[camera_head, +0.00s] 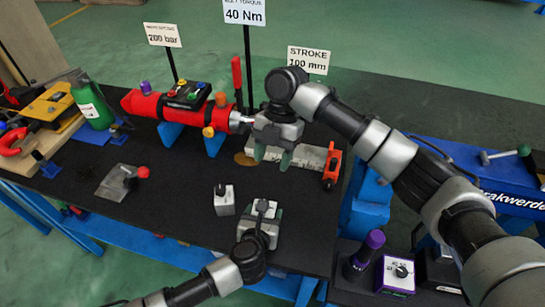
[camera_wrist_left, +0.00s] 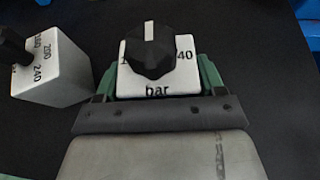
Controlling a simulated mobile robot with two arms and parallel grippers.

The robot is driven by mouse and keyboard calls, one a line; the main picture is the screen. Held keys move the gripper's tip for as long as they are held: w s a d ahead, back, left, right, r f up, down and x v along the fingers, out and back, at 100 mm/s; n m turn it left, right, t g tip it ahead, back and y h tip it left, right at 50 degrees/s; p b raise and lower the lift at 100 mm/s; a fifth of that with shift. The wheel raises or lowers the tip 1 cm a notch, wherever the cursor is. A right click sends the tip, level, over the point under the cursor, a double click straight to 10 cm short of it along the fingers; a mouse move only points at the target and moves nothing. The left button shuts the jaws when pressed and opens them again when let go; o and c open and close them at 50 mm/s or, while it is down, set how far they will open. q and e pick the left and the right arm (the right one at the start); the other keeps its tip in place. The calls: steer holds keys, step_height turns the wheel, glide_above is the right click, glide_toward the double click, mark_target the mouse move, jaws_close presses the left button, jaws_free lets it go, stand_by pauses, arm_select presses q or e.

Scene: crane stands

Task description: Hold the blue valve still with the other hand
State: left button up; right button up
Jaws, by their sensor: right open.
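A red cylinder (camera_head: 150,104) lies on blue supports at the back of the black table. It carries several coloured knobs, among them a purple knob (camera_head: 145,87) and an orange knob (camera_head: 221,98); I cannot single out a blue valve for certain. My right gripper (camera_head: 272,157) is open and points down beside the cylinder's rod end, with nothing seen between its fingers. My left gripper (camera_head: 262,222) is low at the table's front. In the left wrist view its green fingers (camera_wrist_left: 158,82) press both sides of a white dial box (camera_wrist_left: 160,84) with a black knob.
A second white dial box (camera_head: 224,201) stands left of my left gripper and shows in the left wrist view (camera_wrist_left: 58,68). A green bottle (camera_head: 91,104) stands at left. An orange-red tool (camera_head: 332,167) is right of my right gripper. Signs stand behind the cylinder.

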arm_select(q)
steer(key=o, duration=0.4)
steer(key=shift+c, duration=0.2)
